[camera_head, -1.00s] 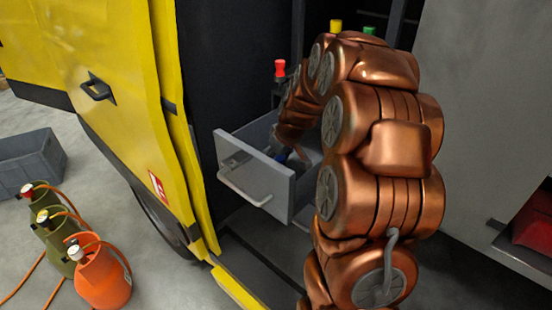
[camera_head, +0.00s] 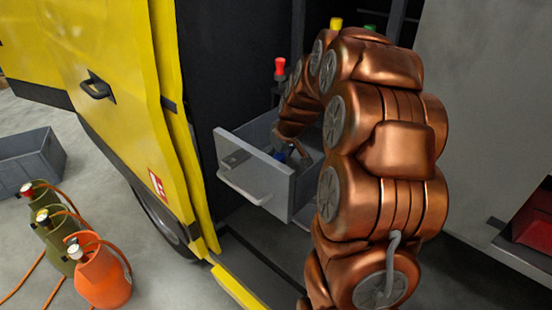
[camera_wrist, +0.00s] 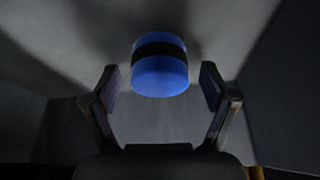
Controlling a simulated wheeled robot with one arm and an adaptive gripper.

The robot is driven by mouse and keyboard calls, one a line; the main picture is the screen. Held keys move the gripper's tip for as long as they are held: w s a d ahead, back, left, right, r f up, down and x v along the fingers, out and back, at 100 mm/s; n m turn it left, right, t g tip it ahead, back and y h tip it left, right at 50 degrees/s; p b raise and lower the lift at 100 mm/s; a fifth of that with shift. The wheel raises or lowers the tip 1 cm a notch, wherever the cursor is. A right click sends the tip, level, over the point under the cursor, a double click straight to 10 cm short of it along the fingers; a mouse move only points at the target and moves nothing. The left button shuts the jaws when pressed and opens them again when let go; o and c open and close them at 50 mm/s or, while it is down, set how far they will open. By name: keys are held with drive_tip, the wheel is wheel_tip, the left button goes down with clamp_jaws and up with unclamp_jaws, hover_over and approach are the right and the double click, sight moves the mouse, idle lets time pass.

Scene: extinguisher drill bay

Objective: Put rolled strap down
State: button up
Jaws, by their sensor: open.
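The rolled strap (camera_wrist: 160,78) is a blue roll with a black band around its middle. In the wrist view it sits on the grey drawer floor, just beyond and between the fingertips of my gripper (camera_wrist: 160,85). The two fingers are spread, with a visible gap on each side of the roll. In the head view, the open grey drawer (camera_head: 255,172) extends from the vehicle, and my arm reaches down into it. A small blue patch of the strap (camera_head: 281,156) shows inside, partly hidden by the drawer front and my arm.
The drawer walls (camera_wrist: 285,85) stand close around my gripper. A yellow vehicle door (camera_head: 110,70) is left of the drawer. Green and orange extinguishers (camera_head: 103,280) and a grey crate (camera_head: 30,165) are on the floor at left. A grey panel (camera_head: 490,110) stands at right.

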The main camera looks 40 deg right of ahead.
drive_tip(key=b+v, duration=0.2)
drive_tip(key=v, duration=0.4)
drive_tip(key=shift+s+r, duration=0.2)
drive_tip(key=shift+r, duration=0.15)
